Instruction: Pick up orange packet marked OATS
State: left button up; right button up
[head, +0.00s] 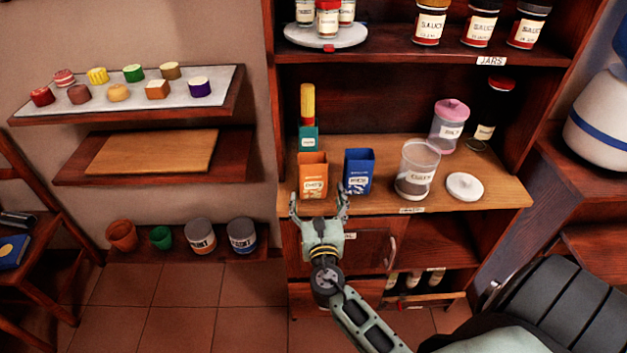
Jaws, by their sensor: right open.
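The orange packet marked OATS (313,176) stands upright on the wooden shelf of the cabinet, near its left end. My right gripper (318,200) is open just in front of the shelf edge, below and slightly right of the packet's label. Its two fingers point toward the shelf, one on the packet's left side and one between the packet and the blue packet. I cannot tell whether either finger touches the packet. My left gripper is not in the view.
A blue packet (358,172) stands close on the right of the orange one. A shelf hangs above.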

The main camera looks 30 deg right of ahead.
aim_at(314, 184)
jog(key=x, duration=0.7)
jog(key=shift+w+p, duration=0.4)
jog(key=shift+a, duration=0.1)
jog(key=c, duration=1.3)
jog(key=shift+c, duration=0.5)
jog(key=shift+r, duration=0.25)
